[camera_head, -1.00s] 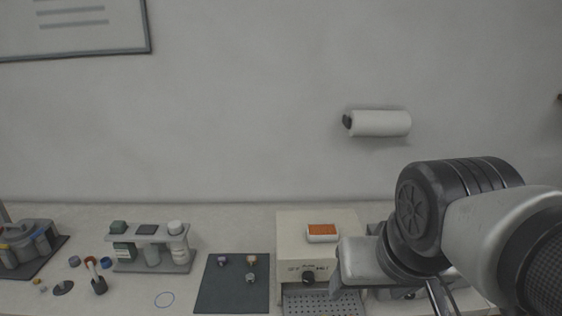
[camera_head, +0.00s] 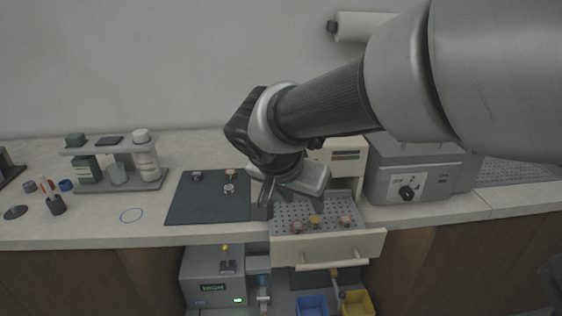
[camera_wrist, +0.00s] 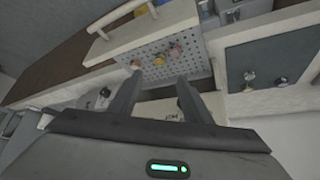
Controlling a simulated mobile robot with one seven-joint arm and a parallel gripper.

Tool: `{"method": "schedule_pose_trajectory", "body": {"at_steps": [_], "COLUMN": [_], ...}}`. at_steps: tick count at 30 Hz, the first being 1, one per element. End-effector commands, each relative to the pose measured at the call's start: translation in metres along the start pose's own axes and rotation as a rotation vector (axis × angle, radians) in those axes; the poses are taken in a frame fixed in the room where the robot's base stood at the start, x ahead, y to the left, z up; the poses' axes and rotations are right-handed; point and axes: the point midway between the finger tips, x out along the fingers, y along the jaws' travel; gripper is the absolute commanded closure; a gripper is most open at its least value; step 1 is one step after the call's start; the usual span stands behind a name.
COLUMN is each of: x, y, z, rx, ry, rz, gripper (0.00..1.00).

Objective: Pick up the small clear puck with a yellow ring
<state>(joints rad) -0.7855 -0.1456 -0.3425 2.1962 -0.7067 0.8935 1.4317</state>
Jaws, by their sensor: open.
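A small puck with yellow on it (camera_head: 316,220) sits on the perforated tray (camera_head: 290,208) of a pulled-out drawer, between two pinkish pucks. It also shows in the wrist view, at the upper middle (camera_wrist: 174,52); its clear body is too small to make out. My gripper (camera_head: 275,203) is open and empty, above the tray's left part in the head view. In the wrist view its two fingers (camera_wrist: 157,84) point towards the tray, apart from the pucks. The arm hides part of the cabinet behind.
One pinkish puck (camera_head: 297,227) and another (camera_head: 345,221) flank the yellow one closely. A dark mat (camera_head: 190,210) with several pucks lies left. A grey box with a dial (camera_head: 405,190) stands right. The drawer front (camera_head: 340,247) juts out over blue (camera_head: 311,306) and yellow bins (camera_head: 357,304).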

Motion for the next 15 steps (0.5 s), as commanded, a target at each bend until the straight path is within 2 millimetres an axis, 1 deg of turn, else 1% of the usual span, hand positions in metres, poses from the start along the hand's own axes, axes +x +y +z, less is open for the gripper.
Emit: {"method": "schedule_pose_trajectory", "body": {"at_steps": [1,7,10,15], "x": [0.014,0.057,0.072,0.082], "y": [0.000,0.001,0.001,0.000], "z": [0.003,0.002,0.002,0.001], "rx": [-0.003,-0.002,-0.002,-0.002], "ry": [-0.001,-0.001,-0.001,-0.001], "rz": [0.004,0.005,0.003,0.000], "gripper": [0.55,0.55,0.55,0.55]}}
